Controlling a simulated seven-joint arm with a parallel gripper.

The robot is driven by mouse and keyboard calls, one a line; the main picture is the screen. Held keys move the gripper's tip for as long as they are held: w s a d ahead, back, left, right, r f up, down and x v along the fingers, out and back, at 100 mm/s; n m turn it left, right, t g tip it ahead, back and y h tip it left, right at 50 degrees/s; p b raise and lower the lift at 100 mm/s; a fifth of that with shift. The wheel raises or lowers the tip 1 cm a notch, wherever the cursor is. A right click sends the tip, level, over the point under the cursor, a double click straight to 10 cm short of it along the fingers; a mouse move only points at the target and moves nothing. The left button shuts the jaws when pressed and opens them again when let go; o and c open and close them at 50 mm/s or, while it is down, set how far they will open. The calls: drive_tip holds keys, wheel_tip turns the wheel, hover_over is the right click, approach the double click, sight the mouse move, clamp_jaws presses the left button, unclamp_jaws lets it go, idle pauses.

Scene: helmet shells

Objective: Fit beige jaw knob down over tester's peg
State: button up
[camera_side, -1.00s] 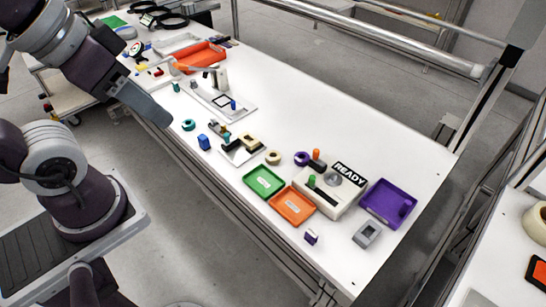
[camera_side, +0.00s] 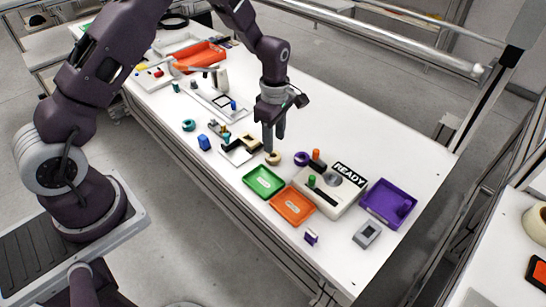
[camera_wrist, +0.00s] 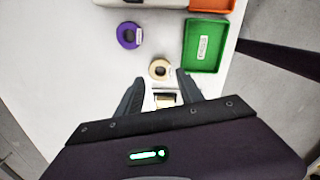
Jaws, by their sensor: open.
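The beige jaw knob (camera_side: 273,158), a small ring-shaped piece with a central hole, lies on the white table near the green tray. It also shows in the wrist view (camera_wrist: 159,69), just beyond my fingertips. My gripper (camera_side: 274,141) points down above the knob, open and empty; in the wrist view its fingers (camera_wrist: 160,82) are spread apart, with the knob ahead of the gap. The white tester (camera_side: 325,196) with the READY sign (camera_side: 348,174) stands to the right.
A purple ring (camera_side: 302,158) lies close to the knob's right. Green (camera_side: 264,193) and orange (camera_side: 305,216) trays sit in front, a purple tray (camera_side: 372,208) right of the tester. A beige block (camera_side: 249,140) lies left. Free table spreads behind.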

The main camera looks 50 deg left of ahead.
drive_tip(key=f, duration=0.6)
drive_tip(key=shift+a, duration=0.25)
drive_tip(key=shift+r, duration=0.1)
clamp_jaws()
wheel_tip(320, 180, up, 10)
wheel_tip(320, 180, up, 4)
hover_over(334, 175)
wheel_tip(334, 175, down, 10)
drive_tip(key=shift+r, duration=0.1)
